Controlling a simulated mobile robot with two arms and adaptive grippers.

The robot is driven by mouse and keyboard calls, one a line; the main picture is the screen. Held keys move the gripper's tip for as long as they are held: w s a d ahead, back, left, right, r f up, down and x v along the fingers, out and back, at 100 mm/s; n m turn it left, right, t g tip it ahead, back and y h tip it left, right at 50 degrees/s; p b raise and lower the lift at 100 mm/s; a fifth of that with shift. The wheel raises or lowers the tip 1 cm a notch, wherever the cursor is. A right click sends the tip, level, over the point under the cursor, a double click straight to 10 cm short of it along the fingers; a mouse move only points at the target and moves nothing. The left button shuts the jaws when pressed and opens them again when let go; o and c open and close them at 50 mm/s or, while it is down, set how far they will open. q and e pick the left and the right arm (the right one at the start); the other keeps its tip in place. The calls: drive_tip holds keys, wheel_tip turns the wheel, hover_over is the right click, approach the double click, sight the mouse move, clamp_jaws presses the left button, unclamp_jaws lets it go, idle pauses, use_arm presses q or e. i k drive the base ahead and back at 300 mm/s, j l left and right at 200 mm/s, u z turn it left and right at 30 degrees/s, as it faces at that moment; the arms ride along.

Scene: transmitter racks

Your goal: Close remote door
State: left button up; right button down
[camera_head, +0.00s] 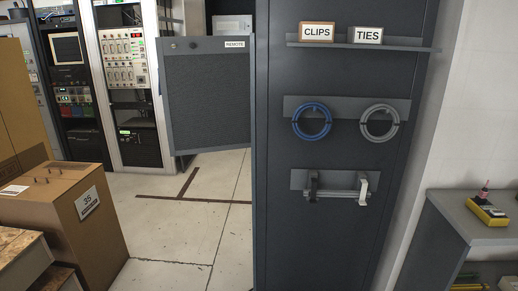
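The remote door (208,95) is a dark grey panel with a white "REMOTE" label at its top right corner. It hangs left of the large dark cabinet side and stands swung out, apart from the racks behind it. A small round knob or lock shows near its top left. What lies behind the door is mostly hidden. Neither of my grippers shows in the head view.
A dark cabinet panel (340,235) holds a shelf with "CLIPS" and "TIES" boxes, blue and grey cable rings and a bar. Cardboard boxes (60,215) stand at left. A grey bench (480,235) is at right. The tiled floor (190,235) between is clear.

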sight(205, 80)
drive_tip(key=i+j, duration=0.2)
drive_tip(key=j, duration=0.15)
drive_tip(key=i+j, duration=0.2)
drive_tip(key=j, duration=0.15)
drive_tip(key=i+j, duration=0.2)
drive_tip(key=j, duration=0.15)
drive_tip(key=i+j, duration=0.2)
drive_tip(key=j, duration=0.15)
drive_tip(key=z, duration=0.05)
